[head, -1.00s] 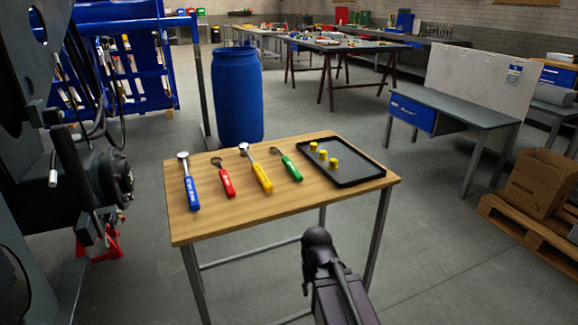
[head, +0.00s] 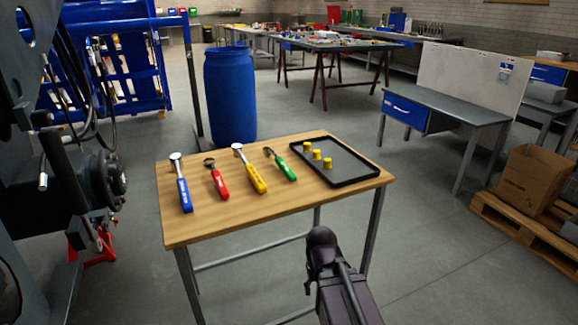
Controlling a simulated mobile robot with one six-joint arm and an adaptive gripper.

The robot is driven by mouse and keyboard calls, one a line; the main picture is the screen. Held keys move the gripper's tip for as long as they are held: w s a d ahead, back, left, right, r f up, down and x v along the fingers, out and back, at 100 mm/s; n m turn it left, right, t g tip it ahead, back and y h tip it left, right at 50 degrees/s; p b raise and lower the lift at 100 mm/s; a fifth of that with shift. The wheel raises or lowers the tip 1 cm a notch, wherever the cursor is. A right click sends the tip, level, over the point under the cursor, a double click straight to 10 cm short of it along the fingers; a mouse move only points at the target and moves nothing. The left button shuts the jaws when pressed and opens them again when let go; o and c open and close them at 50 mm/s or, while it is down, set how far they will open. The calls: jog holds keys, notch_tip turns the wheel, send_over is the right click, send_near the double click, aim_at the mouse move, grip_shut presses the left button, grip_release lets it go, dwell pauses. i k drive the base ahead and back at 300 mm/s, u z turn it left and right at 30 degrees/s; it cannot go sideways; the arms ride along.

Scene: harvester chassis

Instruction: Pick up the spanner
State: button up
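Four hand tools lie side by side on a small wooden-topped table (head: 240,222), heads towards the far edge. From left to right they are a blue-handled tool (head: 184,192), a short red-handled tool (head: 219,182), a long yellow-handled tool (head: 254,177) and a green-handled tool (head: 284,166). Their metal heads are small; the green-handled one has a hooked, open-looking end. I cannot tell surely which is the spanner. A dark part of my arm rises at the bottom, in front of the table and apart from the tools. My gripper's fingers do not show.
A black tray (head: 347,180) with three yellow pieces (head: 316,154) lies right of the tools. Dark machinery (head: 85,180) stands close on the left, a blue barrel (head: 230,95) behind the table. A grey bench (head: 450,108) and pallet (head: 520,222) are right. Floor between is clear.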

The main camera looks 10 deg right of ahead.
aim_at(288, 172)
jog(key=z, duration=0.65)
jog(key=k, duration=1.35)
jog(key=u, duration=0.45)
jog(key=i, duration=1)
jog(key=u, duration=0.05)
